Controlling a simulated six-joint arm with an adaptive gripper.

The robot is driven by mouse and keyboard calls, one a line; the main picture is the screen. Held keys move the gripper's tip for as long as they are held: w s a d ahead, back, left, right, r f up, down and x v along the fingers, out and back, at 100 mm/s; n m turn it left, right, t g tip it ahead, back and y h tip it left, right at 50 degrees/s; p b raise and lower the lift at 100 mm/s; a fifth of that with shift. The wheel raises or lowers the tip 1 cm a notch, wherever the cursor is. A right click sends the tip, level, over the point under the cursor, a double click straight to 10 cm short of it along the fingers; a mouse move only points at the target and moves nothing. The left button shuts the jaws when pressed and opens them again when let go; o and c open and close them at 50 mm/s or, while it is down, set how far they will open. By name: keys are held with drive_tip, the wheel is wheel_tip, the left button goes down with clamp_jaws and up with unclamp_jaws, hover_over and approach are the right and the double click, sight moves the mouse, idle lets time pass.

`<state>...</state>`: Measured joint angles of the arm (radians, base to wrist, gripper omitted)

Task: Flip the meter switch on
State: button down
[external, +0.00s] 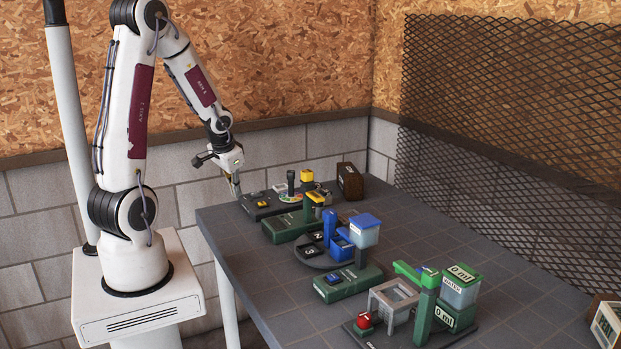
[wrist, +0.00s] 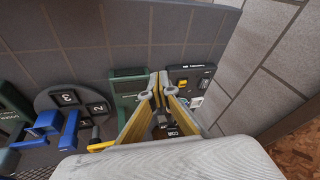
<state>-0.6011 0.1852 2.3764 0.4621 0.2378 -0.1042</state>
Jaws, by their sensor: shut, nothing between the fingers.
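A dark meter unit (external: 257,212) with a colored dial (external: 287,195) lies at the far left end of the table. A small yellow switch (external: 262,204) sits on its top; I cannot tell its on or off position. In the wrist view a dark panel (wrist: 188,75) with small labels and controls, apparently this unit, lies just beyond and right of the fingers. My gripper (external: 235,192) points down at the unit's left end, shut and empty. It also shows in the wrist view (wrist: 159,82), where its fingers hide part of the panel. I see no clear contact with the switch.
A green unit (external: 287,229) with a yellow part stands nearer, then a round numbered base (external: 308,256) with a blue lever, and another green unit (external: 345,285). A dark box (external: 350,181) stands at the back. The right side of the table (external: 500,255) is mostly clear.

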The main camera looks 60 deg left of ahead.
drive_tip(key=w+a+f+m+t, duration=0.2)
drive_tip(key=w+a+f+t, duration=0.2)
drive_tip(key=w+f, duration=0.3)
drive_tip(key=w+d+r+t+h, duration=0.1)
drive_tip(key=w+d+r+t, duration=0.1)
drive_tip(key=w, duration=0.3)
drive_tip(key=w+d+r+m+t+h, duration=0.1)
drive_tip(key=w+d+r+t+h, duration=0.1)
drive_tip(key=w+r, duration=0.3)
drive_tip(key=shift+d+t, duration=0.3)
drive_tip(key=shift+d, duration=0.05)
drive_tip(key=shift+f+x, duration=0.15)
drive_tip(key=shift+x, duration=2.5)
drive_tip(key=shift+f+x, duration=0.15)
drive_tip(key=shift+x, duration=2.5)
drive_tip(key=shift+w+d+f, duration=0.1)
drive_tip(key=shift+d+f, duration=0.05)
drive_tip(key=shift+f, duration=1.2)
